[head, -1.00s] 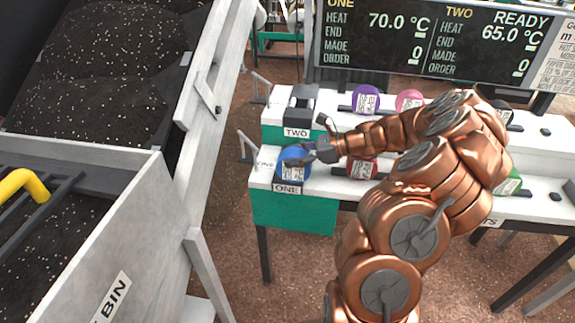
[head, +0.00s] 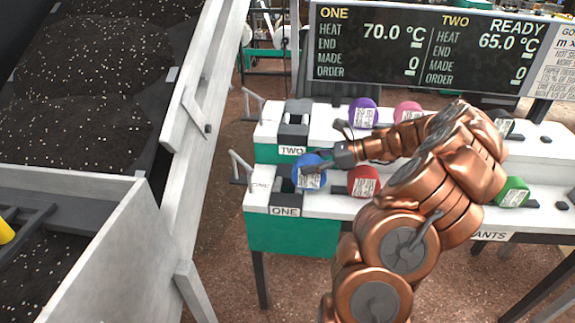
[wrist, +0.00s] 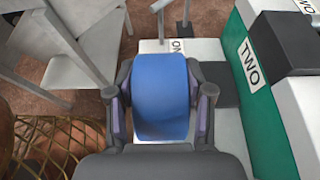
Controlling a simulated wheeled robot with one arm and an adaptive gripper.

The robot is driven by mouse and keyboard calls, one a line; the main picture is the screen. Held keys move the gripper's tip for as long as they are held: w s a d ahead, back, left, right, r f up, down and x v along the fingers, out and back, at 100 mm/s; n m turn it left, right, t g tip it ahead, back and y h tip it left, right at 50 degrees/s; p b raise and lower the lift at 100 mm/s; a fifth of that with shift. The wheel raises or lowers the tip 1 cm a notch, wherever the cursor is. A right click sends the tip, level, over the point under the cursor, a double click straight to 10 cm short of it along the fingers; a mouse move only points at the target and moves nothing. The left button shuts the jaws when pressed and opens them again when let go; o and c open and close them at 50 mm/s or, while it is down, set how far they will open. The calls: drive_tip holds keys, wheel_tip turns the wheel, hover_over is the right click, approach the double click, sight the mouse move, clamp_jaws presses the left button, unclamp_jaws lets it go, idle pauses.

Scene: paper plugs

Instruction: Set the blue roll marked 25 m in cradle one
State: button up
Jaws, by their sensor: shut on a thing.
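A blue roll (head: 309,172) with a white label is held in my gripper (head: 326,160); the label's print is too small to read. In the wrist view the blue roll (wrist: 162,95) sits between the two fingers of my gripper (wrist: 163,108), which are shut on its sides. Cradle one (head: 285,194) is a dark block at the front left of the white bench, above a plate reading ONE. The roll is up and to the right of that plate in the head view, apparently above the bench. The gap below it is hard to judge.
Cradle two (head: 294,118) stands on the step behind. A red roll (head: 364,181) is close right of the blue one. Purple (head: 363,112), pink (head: 408,111) and green (head: 513,192) rolls stand farther off. A display (head: 425,50) stands behind; a grey bin (head: 90,215) is left.

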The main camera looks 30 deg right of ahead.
drive_tip(key=w+a+f, duration=0.2)
drive_tip(key=w+f, duration=0.2)
drive_tip(key=w, duration=0.3)
drive_tip(key=shift+a+p, duration=0.3)
drive_tip(key=shift+p, duration=0.1)
drive_tip(key=shift+f, duration=0.25)
drive_tip(key=o, duration=1.2)
